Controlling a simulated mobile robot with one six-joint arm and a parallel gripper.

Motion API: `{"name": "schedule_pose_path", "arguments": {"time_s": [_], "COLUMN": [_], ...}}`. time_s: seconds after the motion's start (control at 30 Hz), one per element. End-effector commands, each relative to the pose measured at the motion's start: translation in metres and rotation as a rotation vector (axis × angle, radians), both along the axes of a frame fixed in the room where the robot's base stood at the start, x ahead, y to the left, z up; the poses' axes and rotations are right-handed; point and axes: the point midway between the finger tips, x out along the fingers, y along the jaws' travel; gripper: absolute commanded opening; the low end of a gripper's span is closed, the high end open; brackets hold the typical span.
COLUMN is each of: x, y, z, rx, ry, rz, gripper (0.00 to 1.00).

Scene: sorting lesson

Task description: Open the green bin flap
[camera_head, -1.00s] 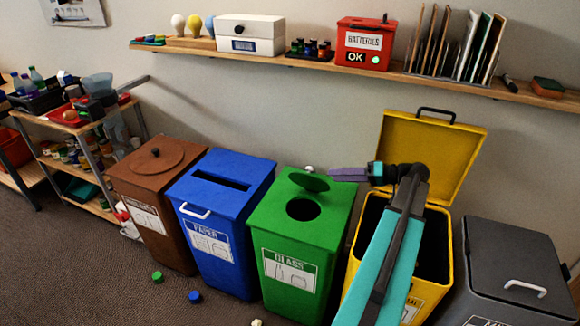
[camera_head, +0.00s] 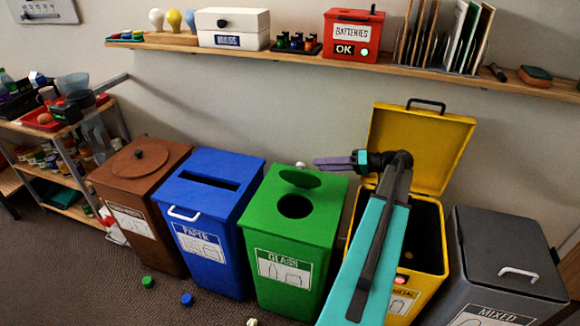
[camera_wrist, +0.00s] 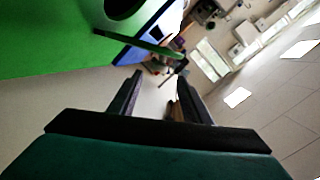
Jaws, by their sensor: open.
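The green bin (camera_head: 290,230), labelled GLASS, stands in the middle of the row. Its round flap (camera_head: 299,179) is raised and tilted up behind the dark round hole (camera_head: 295,206). A small pale knob (camera_head: 300,165) shows at the flap's upper edge. My gripper (camera_head: 317,162) is open and empty, just above and right of the flap, with its fingers pointing left. In the wrist view my gripper (camera_wrist: 159,78) shows two parted fingers with nothing between them. The flap (camera_wrist: 140,43) shows there edge-on, ahead of the fingers; I see no clear contact.
A blue bin (camera_head: 205,215) and a brown bin (camera_head: 140,205) stand left. An open yellow bin (camera_head: 420,150) stands right, behind my arm, and a grey bin (camera_head: 505,255) beyond it. A wall shelf (camera_head: 240,52) runs above. Caps (camera_head: 187,299) lie on the floor.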

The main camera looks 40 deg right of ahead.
Motion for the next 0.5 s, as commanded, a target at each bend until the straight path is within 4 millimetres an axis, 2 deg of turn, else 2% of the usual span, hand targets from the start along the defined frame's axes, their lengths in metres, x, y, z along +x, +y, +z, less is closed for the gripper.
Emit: {"name": "schedule_pose_path", "arguments": {"time_s": [0.5], "x": [0.058], "y": [0.036], "z": [-0.016], "rx": [0.0], "ry": [0.0], "rz": [0.004], "gripper": [0.44]}}
